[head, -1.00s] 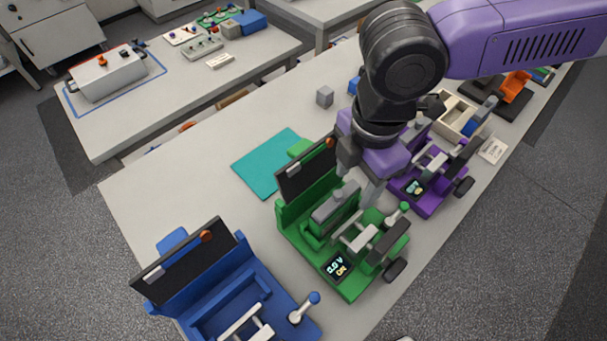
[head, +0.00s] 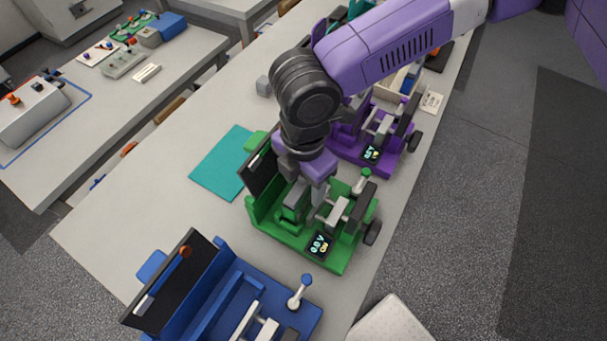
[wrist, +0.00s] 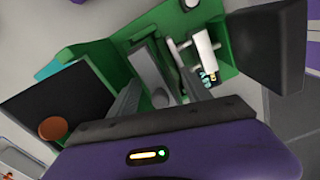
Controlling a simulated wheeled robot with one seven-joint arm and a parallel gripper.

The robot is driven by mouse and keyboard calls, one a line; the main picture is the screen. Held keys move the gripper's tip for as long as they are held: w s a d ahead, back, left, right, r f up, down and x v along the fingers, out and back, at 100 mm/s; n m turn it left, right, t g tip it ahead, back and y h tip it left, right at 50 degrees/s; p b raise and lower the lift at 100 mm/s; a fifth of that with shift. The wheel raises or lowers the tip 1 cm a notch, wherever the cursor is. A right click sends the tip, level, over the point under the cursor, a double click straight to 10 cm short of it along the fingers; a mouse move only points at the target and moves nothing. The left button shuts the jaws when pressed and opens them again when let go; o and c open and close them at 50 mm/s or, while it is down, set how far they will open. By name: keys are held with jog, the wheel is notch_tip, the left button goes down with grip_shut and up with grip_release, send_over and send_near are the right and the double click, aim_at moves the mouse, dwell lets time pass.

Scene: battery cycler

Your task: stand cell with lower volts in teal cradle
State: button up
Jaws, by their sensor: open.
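My gripper (head: 316,192) is open over the green cradle (head: 290,240), pointing down. In the wrist view its fingers (wrist: 160,92) stand on either side of a grey upright cell (wrist: 148,68) in the green cradle (wrist: 118,70); I cannot tell whether they touch it. The green cradle's display (head: 319,245) seems to read 0.0 V, with a second line below. The purple cradle (head: 345,148) has a lit display (head: 372,153) too small to read. A teal thing (head: 357,9) at the far end, perhaps the teal cradle, is partly hidden by my arm.
A blue cradle (head: 215,300) with a lever stands in front on the left. A flat teal mat (head: 222,162) lies behind the green cradle. A small grey cube (head: 264,86) sits farther back. The left of the bench (head: 120,230) is clear.

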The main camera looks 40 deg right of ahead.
aim_at(266, 154)
grip_shut()
jog(key=shift+w+r, duration=0.2)
dwell(1.4)
jog(key=shift+r+p, duration=2.7)
jog(key=shift+p, duration=0.05)
jog(key=shift+s+r+p, duration=0.2)
jog(key=shift+r+p, duration=0.25)
jog(key=shift+r, duration=0.7)
